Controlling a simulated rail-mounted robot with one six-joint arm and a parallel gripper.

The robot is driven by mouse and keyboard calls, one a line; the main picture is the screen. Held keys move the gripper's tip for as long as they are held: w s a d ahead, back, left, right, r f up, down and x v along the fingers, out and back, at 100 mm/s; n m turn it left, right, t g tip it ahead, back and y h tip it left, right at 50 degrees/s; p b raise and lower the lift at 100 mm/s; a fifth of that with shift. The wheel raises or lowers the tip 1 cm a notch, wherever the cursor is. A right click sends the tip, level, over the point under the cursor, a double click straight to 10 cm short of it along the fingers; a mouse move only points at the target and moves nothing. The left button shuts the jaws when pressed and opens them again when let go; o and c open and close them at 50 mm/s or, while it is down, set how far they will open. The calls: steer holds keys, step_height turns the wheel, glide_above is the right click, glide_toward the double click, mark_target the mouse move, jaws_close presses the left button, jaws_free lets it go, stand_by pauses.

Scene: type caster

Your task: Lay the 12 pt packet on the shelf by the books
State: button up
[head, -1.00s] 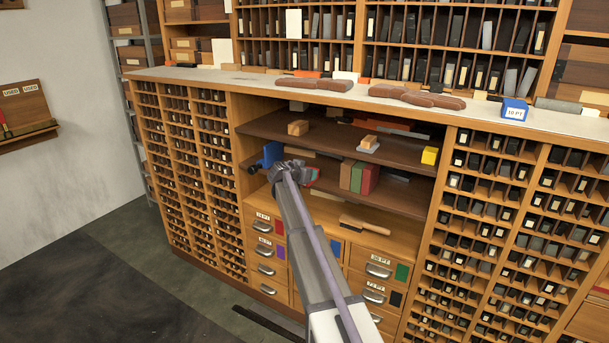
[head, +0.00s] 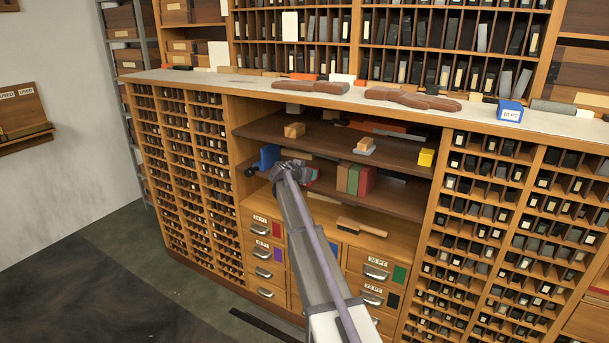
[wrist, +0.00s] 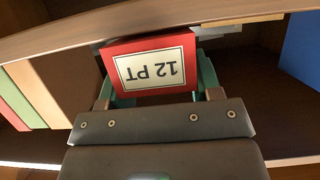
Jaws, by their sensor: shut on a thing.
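My gripper (wrist: 157,88) is shut on the 12 pt packet (wrist: 124,53), a red packet with a white label reading "12 PT" upside down in the wrist view. In the head view my gripper (head: 298,175) is at the opening of the middle shelf (head: 405,196), left of the books. The books (head: 355,180) stand upright on that shelf, brown, green and red. They also show at the left of the wrist view (wrist: 35,95), apart from the packet. My arm hides most of the packet in the head view.
A blue object (head: 269,157) stands left of my gripper; a blue surface (wrist: 301,50) shows at the right of the wrist view. The upper shelf (head: 330,140) holds wooden blocks. A brush (head: 360,227) lies below the books. Shelf space right of the books looks partly bare.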

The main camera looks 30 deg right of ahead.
steer(key=shift+w+d, duration=0.5)
steer(key=shift+d, duration=0.25)
steer(key=shift+w+d, duration=0.45)
steer(key=shift+d, duration=0.3)
steer(key=o, duration=1.4)
steer(key=shift+o, duration=0.2)
steer(key=shift+a, duration=0.1)
steer(key=p+v, duration=0.4)
steer(key=v, duration=0.6)
steer(key=shift+s+a, duration=0.2)
steer(key=shift+a, duration=0.1)
steer(key=shift+r, duration=0.1)
